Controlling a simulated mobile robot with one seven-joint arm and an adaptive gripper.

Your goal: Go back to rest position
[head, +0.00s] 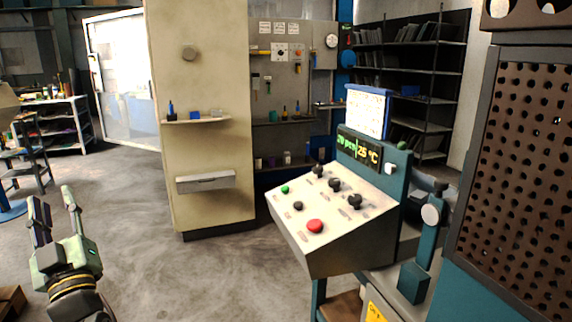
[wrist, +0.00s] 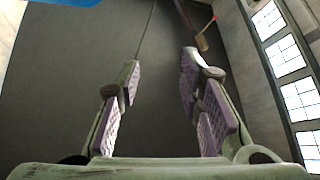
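My gripper (head: 54,206) is at the lower left of the head view, pointing up, with its two fingers apart and nothing between them. In the wrist view my gripper (wrist: 160,72) also shows both fingers spread, with purple ribbed pads and an empty gap. It is held in open space, well to the left of the control console (head: 345,215) and touching nothing that I can see.
The console has a red button (head: 315,226), black knobs and a display (head: 358,146) reading 20 and 25 °C. A perforated panel (head: 520,150) stands at right. A beige cabinet (head: 205,150) stands behind. Shelves (head: 62,120) are at far left. The floor (head: 140,220) between is clear.

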